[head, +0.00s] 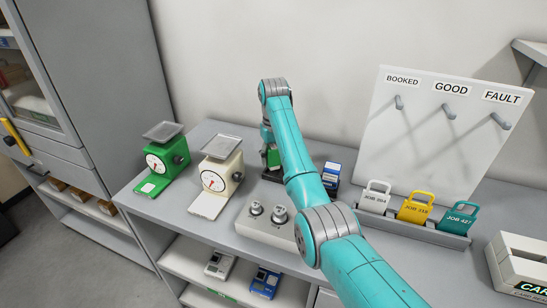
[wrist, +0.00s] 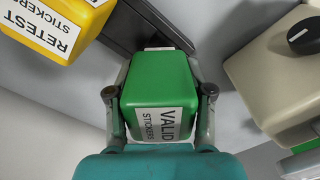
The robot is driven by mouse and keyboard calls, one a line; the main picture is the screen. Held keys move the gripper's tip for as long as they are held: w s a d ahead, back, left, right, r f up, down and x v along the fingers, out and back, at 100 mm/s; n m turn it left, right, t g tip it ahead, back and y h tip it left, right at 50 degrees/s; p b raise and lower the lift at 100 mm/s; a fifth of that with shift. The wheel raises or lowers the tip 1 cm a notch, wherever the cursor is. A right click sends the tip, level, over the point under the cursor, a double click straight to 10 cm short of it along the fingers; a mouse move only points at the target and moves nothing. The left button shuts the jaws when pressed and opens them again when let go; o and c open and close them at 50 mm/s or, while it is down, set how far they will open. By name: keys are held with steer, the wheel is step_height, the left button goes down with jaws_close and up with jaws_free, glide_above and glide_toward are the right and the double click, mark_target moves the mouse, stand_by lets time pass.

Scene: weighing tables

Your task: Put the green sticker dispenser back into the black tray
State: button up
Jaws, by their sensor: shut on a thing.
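The green sticker dispenser (wrist: 160,78), labelled VALID STICKERS, is between the two fingers of my gripper (wrist: 160,98) in the wrist view. My gripper is shut on it. In the head view a small part of the green dispenser (head: 273,158) shows beside my arm, which hides the rest. The black tray (wrist: 148,18) lies just beyond the dispenser in the wrist view, and its edge (head: 270,177) shows below the dispenser in the head view. I cannot tell whether the dispenser touches the tray.
A yellow RETEST STICKERS dispenser (wrist: 58,22) is close by on the left. A cream scale (head: 217,175) and a green scale (head: 165,162) stand left. A blue-and-white item (head: 331,172) is right of my arm. A grey box with two knobs (head: 262,230) sits in front.

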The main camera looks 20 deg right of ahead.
steer(key=shift+f, duration=0.6)
stand_by(0.3)
steer(key=o, duration=1.1)
